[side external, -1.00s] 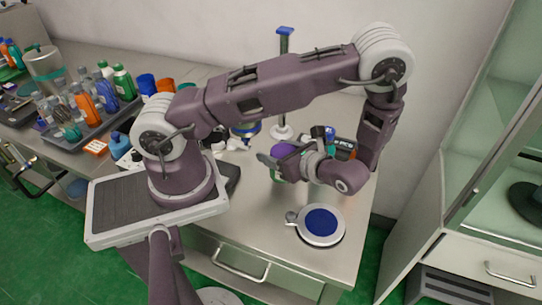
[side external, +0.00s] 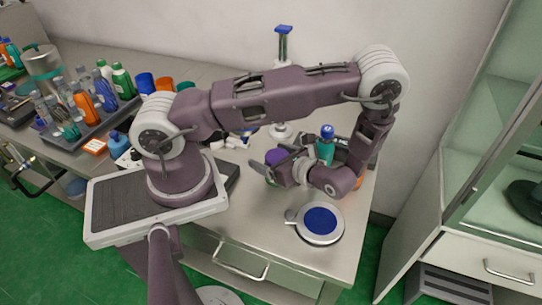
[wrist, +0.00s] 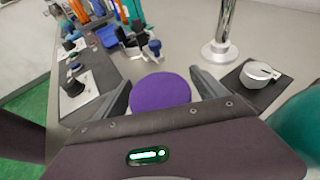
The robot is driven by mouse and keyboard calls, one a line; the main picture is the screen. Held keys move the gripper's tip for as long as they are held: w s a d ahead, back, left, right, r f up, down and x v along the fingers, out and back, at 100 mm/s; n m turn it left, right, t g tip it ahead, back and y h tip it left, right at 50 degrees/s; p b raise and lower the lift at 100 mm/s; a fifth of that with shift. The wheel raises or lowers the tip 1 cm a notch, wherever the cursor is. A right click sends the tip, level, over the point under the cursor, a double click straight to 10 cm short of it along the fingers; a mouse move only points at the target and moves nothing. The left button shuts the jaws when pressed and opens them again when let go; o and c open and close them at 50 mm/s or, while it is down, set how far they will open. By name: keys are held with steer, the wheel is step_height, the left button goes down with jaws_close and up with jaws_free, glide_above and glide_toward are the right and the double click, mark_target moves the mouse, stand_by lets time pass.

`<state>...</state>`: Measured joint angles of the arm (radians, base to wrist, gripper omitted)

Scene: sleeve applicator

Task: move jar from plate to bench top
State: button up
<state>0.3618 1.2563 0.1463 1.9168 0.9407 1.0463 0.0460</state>
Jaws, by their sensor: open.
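The jar has a round purple lid (side external: 276,156) and appears at the bench top (side external: 268,216), left of the plate. Its lower body is mostly hidden by my gripper. In the wrist view the purple lid (wrist: 160,93) lies between my two fingers. My gripper (wrist: 161,83) is open, with a finger on each side of the lid; whether either finger touches the jar I cannot tell. The plate (side external: 320,221) is a blue disc with a pale rim and a small side tab, near the bench's front right corner. Nothing stands on it.
A teal bottle with a blue cap (side external: 326,146) stands close behind my wrist. A post on a round white base (side external: 281,131) stands farther back. A tray of bottles (side external: 92,123) is at the left. The bench front between jar and plate is clear.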

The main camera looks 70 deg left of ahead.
steer(key=shift+r, duration=0.15)
steer(key=v, duration=1.2)
steer(key=s+d+r+n+t+h, duration=0.1)
steer(key=s+r+n+t+h, duration=0.2)
steer(key=r, duration=0.5)
steer(key=s+d+r+n+t+h, duration=0.2)
steer(key=s+r+n+h, duration=0.3)
steer(key=r, duration=0.3)
steer(key=s+d+r+n+t+h, duration=0.2)
steer(key=s+r+n+t+h, duration=0.1)
steer(key=r+n, duration=0.3)
step_height(320, 180, up, 3)
steer(key=shift+s+f+t+h, duration=0.25)
steer(key=shift+s+t+h, duration=0.15)
steer(key=shift+t+h, duration=0.45)
steer(key=shift+c, duration=1.1)
